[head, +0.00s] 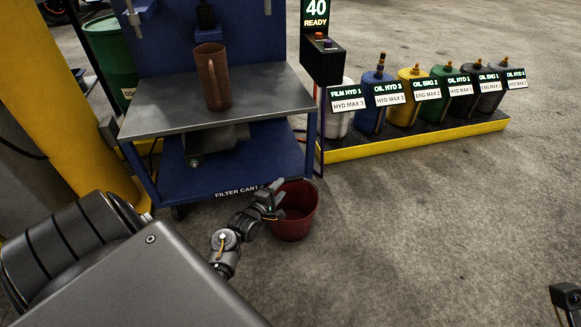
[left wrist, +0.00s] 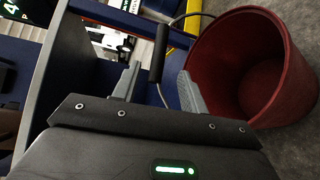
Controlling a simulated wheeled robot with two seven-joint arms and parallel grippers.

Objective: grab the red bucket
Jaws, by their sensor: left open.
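The red bucket (head: 295,222) stands upright on the floor at the front right corner of the blue cart in the head view. In the left wrist view the bucket (left wrist: 268,22) fills the right side, its open mouth showing an empty inside. My left gripper (head: 276,187) is open at the bucket's near left rim. In the left wrist view, a black grip on a thin wire (left wrist: 158,52), seemingly the bucket's handle, shows between and beyond the fingertips (left wrist: 158,76). I cannot tell whether it touches them. Only a dark part of my right arm shows at the lower right corner.
The blue filter cart (head: 230,185) with a grey top (head: 270,95) stands just behind the bucket, a brown jug (head: 213,78) on it. Labelled oil containers stand in a yellow tray (head: 415,138) at right. A yellow post (head: 60,90) is at left. Floor right of the bucket is clear.

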